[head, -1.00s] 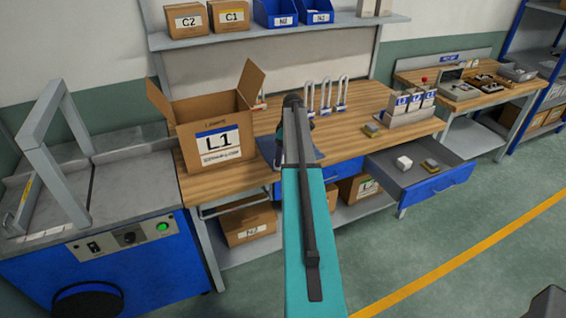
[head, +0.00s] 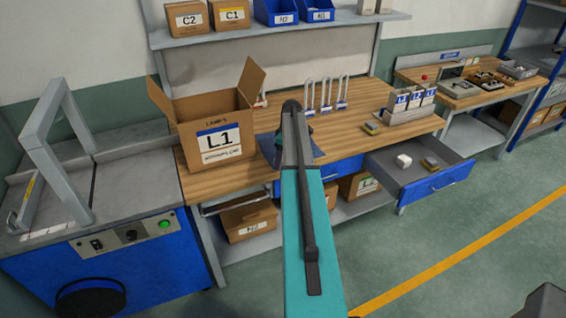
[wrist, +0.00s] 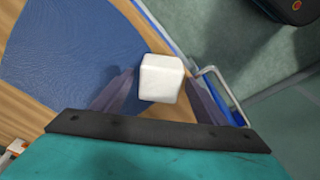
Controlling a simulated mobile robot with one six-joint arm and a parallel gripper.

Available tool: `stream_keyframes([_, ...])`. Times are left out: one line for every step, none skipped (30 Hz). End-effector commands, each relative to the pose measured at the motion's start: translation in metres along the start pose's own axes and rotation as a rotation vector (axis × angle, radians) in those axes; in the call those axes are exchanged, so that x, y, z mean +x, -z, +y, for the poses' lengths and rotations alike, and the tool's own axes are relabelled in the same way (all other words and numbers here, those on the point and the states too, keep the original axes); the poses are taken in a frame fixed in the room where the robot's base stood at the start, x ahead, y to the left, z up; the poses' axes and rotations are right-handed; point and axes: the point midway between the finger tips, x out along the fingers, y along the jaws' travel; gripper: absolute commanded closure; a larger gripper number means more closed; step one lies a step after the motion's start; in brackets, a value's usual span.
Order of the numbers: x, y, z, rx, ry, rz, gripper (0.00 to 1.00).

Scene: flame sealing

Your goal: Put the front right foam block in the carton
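A white foam block (wrist: 160,77) shows in the wrist view, close to the bench's front edge and right of the blue mat (wrist: 65,45). My gripper (wrist: 160,88) points down over it, with one finger on each side. The fingers look open, with narrow gaps beside the block. In the head view my arm hides the block and the gripper, and only a bit of the mat (head: 268,150) shows. The open carton (head: 215,138), labelled L1, stands on the bench left of my arm. Its inside is mostly hidden.
An open drawer (head: 440,181) right of my arm holds a white item (head: 403,161) and a small yellow-grey item (head: 429,164). Upright hooped stands (head: 327,95) and a grey rack (head: 412,113) stand farther back on the bench. The carton's flaps stick up.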

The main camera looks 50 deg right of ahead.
Motion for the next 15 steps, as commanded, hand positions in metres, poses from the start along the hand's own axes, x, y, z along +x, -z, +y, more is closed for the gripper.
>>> stream_keyframes([-0.0001,-0.0001,0.0001,0.0,0.0,0.0,0.43])
stream_keyframes([-0.0001,-0.0002,0.0001,0.0,0.0,0.0,0.48])
stream_keyframes([-0.0001,-0.0003,0.0001,0.0,0.0,0.0,0.55])
stream_keyframes([-0.0002,-0.0003,0.0002,0.0,0.0,0.0,0.6])
stream_keyframes([-0.0002,-0.0003,0.0002,0.0,0.0,0.0,0.65])
stream_keyframes([-0.0002,-0.0004,0.0002,0.0,0.0,0.0,0.72])
stream_keyframes([-0.0002,-0.0003,0.0002,0.0,0.0,0.0,0.75])
stream_keyframes([-0.0002,-0.0004,0.0003,0.001,0.0,0.0,0.78])
stream_keyframes([-0.0002,-0.0004,0.0003,0.001,0.0,0.0,0.78])
stream_keyframes([-0.0002,-0.0004,0.0003,0.001,0.0,0.0,0.78])
stream_keyframes([-0.0002,-0.0005,0.0003,0.001,0.0,0.0,0.78])
stream_keyframes([-0.0002,-0.0005,0.0003,0.001,0.0,0.0,0.78])
stream_keyframes([-0.0002,-0.0005,0.0003,0.001,0.0,0.0,0.78])
stream_keyframes([-0.0003,-0.0005,0.0003,0.001,0.0,0.0,0.78])
stream_keyframes([-0.0004,-0.0005,0.0004,0.001,0.0,0.0,0.78])
